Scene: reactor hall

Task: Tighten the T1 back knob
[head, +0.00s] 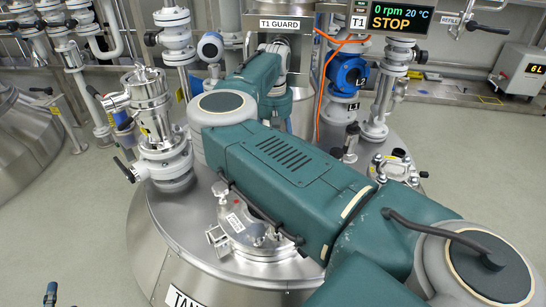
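The T1 tank (165,235) is a large steel vessel with fittings on its domed lid. A round hatch (232,240) with small clamps and knobs sits on the near part of the lid, partly covered by my green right arm. I cannot pick out the back knob; the arm hides the far part of the hatch. My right arm crosses from the lower right over the tank and bends back toward the T1 GUARD sign (279,23). Its gripper is hidden behind the arm or fittings. My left gripper does not show.
A steel valve column (150,110) stands left on the lid. A blue valve body (346,73) and white pipes stand behind right. A display (399,18) reads 0 rpm, 20 °C, STOP. A small flanged port (400,170) sits right. Open floor (470,170) lies to the right.

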